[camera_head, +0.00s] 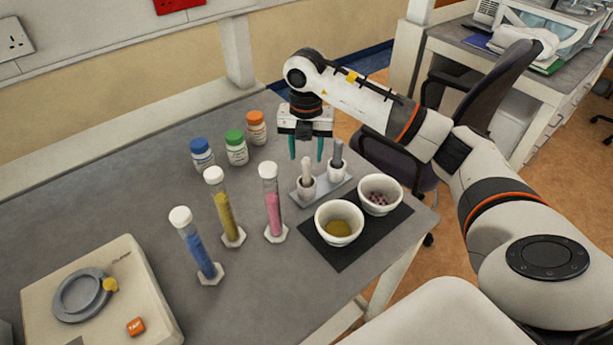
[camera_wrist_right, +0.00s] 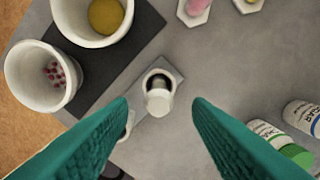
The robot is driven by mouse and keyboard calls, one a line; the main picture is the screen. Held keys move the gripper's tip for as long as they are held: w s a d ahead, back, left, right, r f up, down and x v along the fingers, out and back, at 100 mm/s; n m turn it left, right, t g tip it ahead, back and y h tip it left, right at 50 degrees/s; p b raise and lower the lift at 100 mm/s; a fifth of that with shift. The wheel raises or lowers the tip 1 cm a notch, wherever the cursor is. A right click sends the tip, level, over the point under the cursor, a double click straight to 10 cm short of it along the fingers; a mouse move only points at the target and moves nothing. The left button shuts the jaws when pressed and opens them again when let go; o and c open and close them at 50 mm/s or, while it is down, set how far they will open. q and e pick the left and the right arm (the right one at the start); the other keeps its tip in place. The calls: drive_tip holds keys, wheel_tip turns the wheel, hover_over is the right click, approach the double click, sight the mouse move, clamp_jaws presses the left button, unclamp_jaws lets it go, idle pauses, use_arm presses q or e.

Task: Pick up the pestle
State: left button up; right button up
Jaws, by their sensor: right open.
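A white pestle (camera_head: 307,168) stands upright in a white cup of a grey holder (camera_head: 318,189) on the bench. A grey pestle (camera_head: 338,154) stands in the holder's other cup, to its right. My right gripper (camera_head: 306,157) is open and empty, its green fingers pointing down above the holder, over the white pestle. In the right wrist view, the white pestle (camera_wrist_right: 157,101) shows end-on between the open fingertips (camera_wrist_right: 160,103), apart from both. The second cup is partly hidden behind the left finger there. My left gripper is not in view.
A bowl of yellow powder (camera_head: 339,223) and a bowl of dark pink pieces (camera_head: 380,195) stand on a black mat beside the holder. The pink tube (camera_head: 272,205) stands close on the left, with yellow and blue tubes beyond. Several capped bottles (camera_head: 236,148) stand behind.

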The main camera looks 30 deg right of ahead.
sight(307, 159)
wheel_tip(307, 159, down, 4)
drive_tip(key=shift+s+f+p, duration=0.15)
drive_tip(key=shift+f+p, duration=0.05)
drive_tip(key=shift+p, duration=0.8)
drive_tip(key=shift+f, duration=0.35)
clamp_jaws()
